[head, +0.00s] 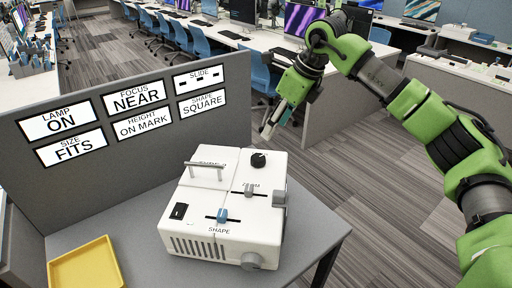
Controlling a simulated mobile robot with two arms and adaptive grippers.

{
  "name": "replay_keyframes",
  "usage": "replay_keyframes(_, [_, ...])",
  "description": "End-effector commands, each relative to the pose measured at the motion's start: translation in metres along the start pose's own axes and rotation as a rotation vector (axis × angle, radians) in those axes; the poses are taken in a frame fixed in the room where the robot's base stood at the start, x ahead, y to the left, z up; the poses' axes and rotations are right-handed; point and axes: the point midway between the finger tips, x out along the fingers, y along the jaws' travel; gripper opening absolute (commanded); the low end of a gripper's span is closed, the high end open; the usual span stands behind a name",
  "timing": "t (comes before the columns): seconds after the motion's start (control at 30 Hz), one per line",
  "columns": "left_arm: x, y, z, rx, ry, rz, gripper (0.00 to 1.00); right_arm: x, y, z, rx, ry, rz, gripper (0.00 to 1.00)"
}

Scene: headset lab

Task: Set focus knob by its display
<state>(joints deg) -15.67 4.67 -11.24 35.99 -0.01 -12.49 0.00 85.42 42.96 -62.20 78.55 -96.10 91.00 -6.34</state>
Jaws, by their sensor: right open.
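A white projector-like box (190,215) stands on a grey desk. A black round knob (258,160) is on its top. A grey knob (251,261) is at its lower front, and another grey part (279,198) is on its right side. I cannot read which one is the focus knob. The focus display (137,97) on the partition reads "NEAR". My right gripper (268,131) is open and empty, pointing down above and behind the box, apart from it. My left gripper is out of view.
The top also carries a blue slider (222,215) marked SHAPE, a grey slider (249,190), a black switch (179,211) and a metal handle (206,168). Other displays read lamp ON, size FITS, height ON MARK, shape SQUARE. A yellow tray (86,266) lies at front left.

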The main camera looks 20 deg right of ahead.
Motion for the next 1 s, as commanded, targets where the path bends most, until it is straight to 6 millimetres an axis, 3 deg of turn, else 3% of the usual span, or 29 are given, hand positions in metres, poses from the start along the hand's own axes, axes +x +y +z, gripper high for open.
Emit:
replay_keyframes(0.17, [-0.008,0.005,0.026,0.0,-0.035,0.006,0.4,0.017,0.001,0.0,-0.003,0.007,-0.001,0.48])
replay_keyframes(0.33, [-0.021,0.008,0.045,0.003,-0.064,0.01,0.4,0.05,0.001,0.0,0.0,0.008,0.001,0.48])
replay_keyframes(0.47, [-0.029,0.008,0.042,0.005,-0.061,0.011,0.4,0.079,0.001,0.0,-0.001,0.006,0.002,0.48])
replay_keyframes(0.7, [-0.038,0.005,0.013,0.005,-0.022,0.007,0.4,0.12,0.001,0.001,0.0,0.003,0.001,0.48])
replay_keyframes(1.0, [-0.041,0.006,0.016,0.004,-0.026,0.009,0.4,0.137,0.0,0.0,-0.001,0.001,0.0,0.48])
